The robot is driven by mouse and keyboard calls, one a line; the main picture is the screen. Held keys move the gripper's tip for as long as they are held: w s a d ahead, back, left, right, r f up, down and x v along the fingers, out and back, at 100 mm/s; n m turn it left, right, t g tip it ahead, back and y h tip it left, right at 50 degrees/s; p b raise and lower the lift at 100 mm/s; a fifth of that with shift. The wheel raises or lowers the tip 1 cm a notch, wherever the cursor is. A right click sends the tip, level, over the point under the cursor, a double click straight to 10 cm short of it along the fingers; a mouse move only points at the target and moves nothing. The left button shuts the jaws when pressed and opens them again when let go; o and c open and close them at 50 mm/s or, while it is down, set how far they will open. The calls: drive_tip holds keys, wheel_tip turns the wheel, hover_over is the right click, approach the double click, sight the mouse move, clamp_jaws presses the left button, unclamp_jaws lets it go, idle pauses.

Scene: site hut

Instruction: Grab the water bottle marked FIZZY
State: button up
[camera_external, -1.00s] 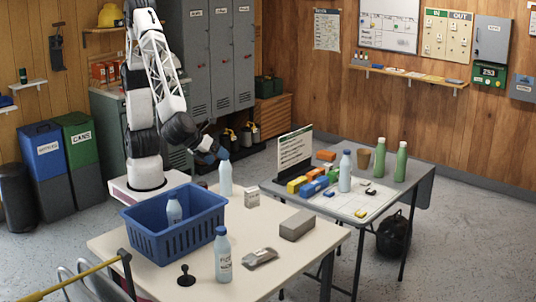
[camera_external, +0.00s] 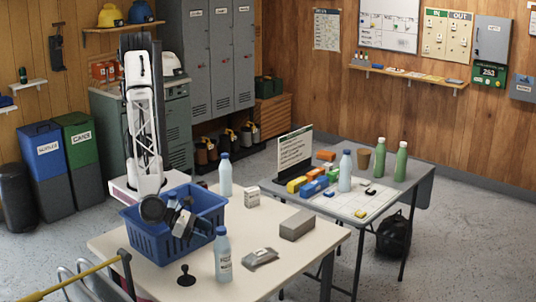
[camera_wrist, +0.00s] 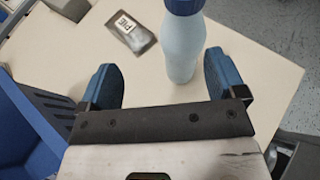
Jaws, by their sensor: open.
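A pale bottle with a blue cap (camera_external: 222,258) stands upright at the table's front; its label is too small to read. In the wrist view this bottle (camera_wrist: 183,48) stands ahead, right of centre between the fingers, not gripped. My gripper (camera_external: 184,224) is over the crate's front right side, left of that bottle. It is open and empty, its blue fingers (camera_wrist: 158,72) wide apart. A similar bottle (camera_external: 225,176) stands at the table's back, and another (camera_external: 345,172) on the second table. I cannot read which is marked FIZZY.
The blue crate (camera_external: 140,236) sits beneath my gripper. A pouch (camera_external: 260,258), grey block (camera_external: 297,226), small white box (camera_external: 252,197) and black stamp-like object (camera_external: 186,276) lie around the front table (camera_external: 300,262). Two green bottles (camera_external: 381,157) stand on the second table.

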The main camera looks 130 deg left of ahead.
sight(222, 249)
drive_tip(key=shift+w+d+f+m+t, duration=0.15)
drive_tip(key=shift+w+d+f+m, duration=0.1)
drive_tip(key=shift+d+f, duration=0.3)
drive_tip(key=shift+w+d+f+m+t, duration=0.15)
drive_tip(key=shift+d+f+m, duration=0.1)
drive_tip(key=shift+d+f, duration=0.25)
drive_tip(key=shift+r, duration=0.1)
drive_tip(key=shift+x, duration=1.25)
drive_tip(key=shift+x, duration=2.6)
drive_tip(key=shift+w+d+r, duration=0.1)
drive_tip(key=shift+w+d, duration=0.05)
drive_tip(key=shift+w, duration=0.05)
drive_tip(key=shift+c, duration=0.4)
drive_tip(key=c, duration=1.2)
